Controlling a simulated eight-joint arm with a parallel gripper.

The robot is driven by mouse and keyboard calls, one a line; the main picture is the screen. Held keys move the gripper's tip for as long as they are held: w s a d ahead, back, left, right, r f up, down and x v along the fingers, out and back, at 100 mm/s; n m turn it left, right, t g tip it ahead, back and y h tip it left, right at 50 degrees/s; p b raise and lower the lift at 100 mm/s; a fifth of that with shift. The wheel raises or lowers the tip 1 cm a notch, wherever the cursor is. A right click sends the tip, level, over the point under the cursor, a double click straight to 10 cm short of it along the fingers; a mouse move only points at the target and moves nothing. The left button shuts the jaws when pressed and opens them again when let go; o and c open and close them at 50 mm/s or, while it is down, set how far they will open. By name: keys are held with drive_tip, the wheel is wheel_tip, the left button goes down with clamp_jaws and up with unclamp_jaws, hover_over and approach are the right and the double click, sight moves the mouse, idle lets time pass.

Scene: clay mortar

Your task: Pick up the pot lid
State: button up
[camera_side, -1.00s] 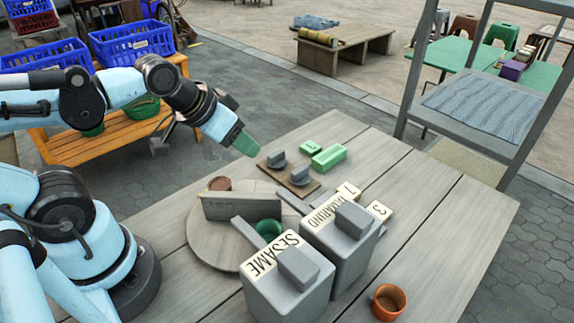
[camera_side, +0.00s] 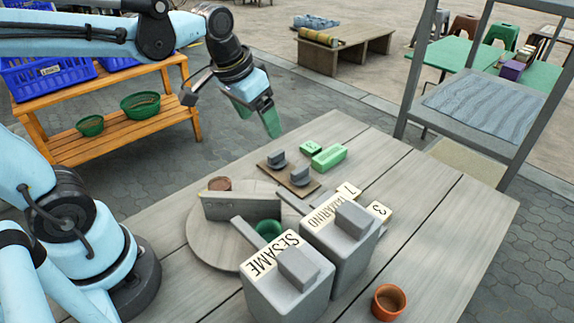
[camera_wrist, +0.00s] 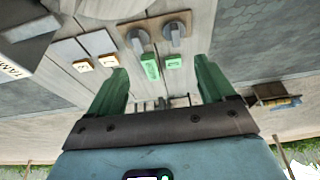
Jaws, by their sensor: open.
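A grey box-shaped pot labelled SESAME (camera_side: 287,292) stands at the front of the table with a grey block-like grip (camera_side: 299,268) on top. A second grey pot labelled TAMARIND (camera_side: 352,250) stands behind it, with a similar block (camera_side: 352,217). I cannot tell which top part is the pot lid. Two grey knobbed pieces sit on a brown board (camera_side: 283,181); they also show in the wrist view (camera_wrist: 174,33). My gripper (camera_side: 270,117) is open and empty, in the air beyond the board. Its green fingers are spread in the wrist view (camera_wrist: 160,88).
A green block (camera_side: 329,158) and a smaller green one lie behind the board. A round wooden board (camera_side: 205,238) carries a grey slab and a green cup (camera_side: 269,229). An orange cup (camera_side: 388,302) stands front right. The table's right side is mostly clear. A grey shelf (camera_side: 490,110) stands behind.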

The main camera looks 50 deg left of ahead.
sight(277, 153)
drive_tip(key=w+a+f+g, duration=0.3)
drive_tip(key=w+g, duration=0.1)
drive_tip(key=w, duration=0.4)
drive_tip(key=f, duration=0.7)
drive_tip(key=shift+d, duration=0.2)
drive_tip(key=shift+s+a+f, duration=0.15)
drive_tip(key=shift+f, duration=1.15)
drive_tip(key=shift+s+a+f, duration=0.15)
drive_tip(key=shift+f, duration=1.1)
drive_tip(key=c, duration=1.1)
